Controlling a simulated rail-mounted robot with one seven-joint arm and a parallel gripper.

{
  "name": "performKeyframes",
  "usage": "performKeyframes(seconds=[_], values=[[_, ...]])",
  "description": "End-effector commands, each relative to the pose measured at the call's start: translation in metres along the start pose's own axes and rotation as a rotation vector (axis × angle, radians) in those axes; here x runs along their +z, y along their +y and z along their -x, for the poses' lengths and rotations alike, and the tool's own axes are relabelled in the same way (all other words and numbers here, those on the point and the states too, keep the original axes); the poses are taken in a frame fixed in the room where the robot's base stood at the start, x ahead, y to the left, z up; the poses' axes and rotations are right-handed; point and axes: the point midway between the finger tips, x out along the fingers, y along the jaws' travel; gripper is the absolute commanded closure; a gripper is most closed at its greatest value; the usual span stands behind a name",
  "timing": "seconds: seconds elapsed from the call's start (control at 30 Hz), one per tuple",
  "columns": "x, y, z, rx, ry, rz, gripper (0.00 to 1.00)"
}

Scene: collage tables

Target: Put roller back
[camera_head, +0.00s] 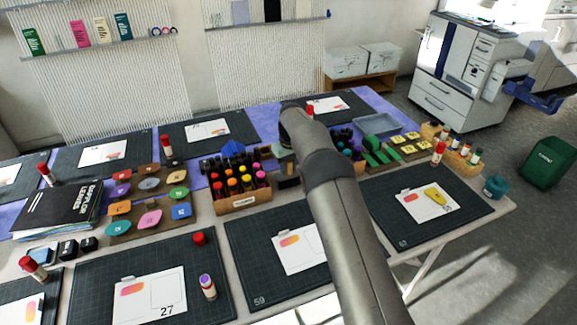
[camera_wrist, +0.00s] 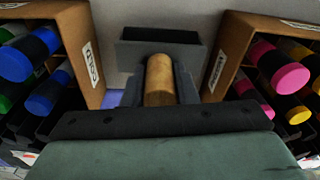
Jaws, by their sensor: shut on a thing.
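My gripper (camera_wrist: 160,92) is shut on the wooden handle (camera_wrist: 160,77), which I take to be the roller's. The handle points away from the gripper between its dark fingers. A dark grey block-like piece (camera_wrist: 160,52) lies just beyond the handle's end; whether it is part of the roller or a holder I cannot tell. The gripper is low over the table, between two cardboard marker boxes, the left one (camera_wrist: 88,48) and the right one (camera_wrist: 222,50). In the head view my arm hides most of the gripper and the roller.
A marker box (camera_head: 240,203) stands left of my arm, with colored pads (camera_head: 150,217) further left. A second box of dark-capped markers lies partly behind my arm. Green blocks (camera_head: 376,150) and a grey tray (camera_head: 378,123) are to the right. Black cutting mats (camera_head: 270,265) cover the table's front.

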Motion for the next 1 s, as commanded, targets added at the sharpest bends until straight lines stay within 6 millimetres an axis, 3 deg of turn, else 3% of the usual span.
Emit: performKeyframes(seconds=[0.77, 0.8, 0.87, 1.0], values=[[0.003, -0.001, -0.02, -0.001, -0.003, 0.0, 1.0], [0.004, -0.001, -0.021, -0.002, -0.006, 0.0, 0.69], [0.004, -0.001, -0.022, -0.002, -0.007, 0.0, 0.52], [0.004, -0.003, -0.024, -0.006, -0.009, 0.001, 0.52]])
